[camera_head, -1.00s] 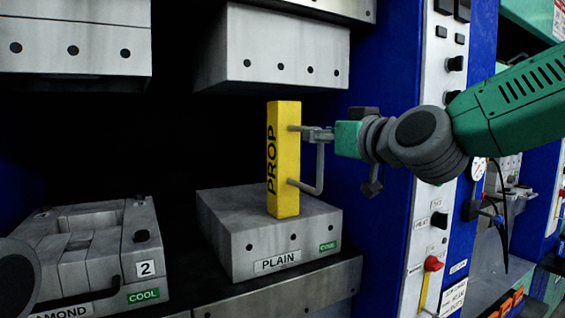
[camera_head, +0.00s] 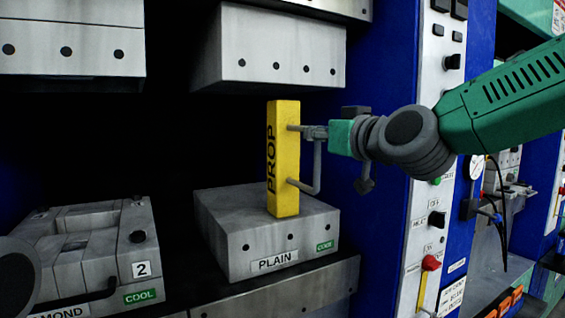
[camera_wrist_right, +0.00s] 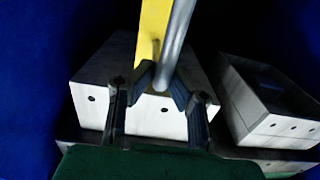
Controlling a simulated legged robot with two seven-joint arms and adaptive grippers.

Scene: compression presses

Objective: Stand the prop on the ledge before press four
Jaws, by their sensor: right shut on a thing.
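The prop (camera_head: 284,160) is a tall yellow bar marked PROP, upright, with a grey side handle (camera_head: 318,165) facing right. My right gripper (camera_head: 315,132) is shut on the upper part of this handle. In the right wrist view its fingers (camera_wrist_right: 160,95) close around the grey handle, with the yellow prop (camera_wrist_right: 152,30) behind. The prop's foot overlaps the top and front edge of the grey PLAIN block (camera_head: 225,235); I cannot tell whether they touch. A metal ledge (camera_head: 290,294) runs below that block. No number four shows. My left gripper is not in view.
A grey upper block (camera_head: 280,62) hangs over the PLAIN block. A segmented mould (camera_head: 90,245) tagged 2 and COOL lies left. A blue post (camera_head: 385,150) and control panel (camera_head: 433,190) with knobs stand close on the right, behind my right arm. The gap between blocks is dark.

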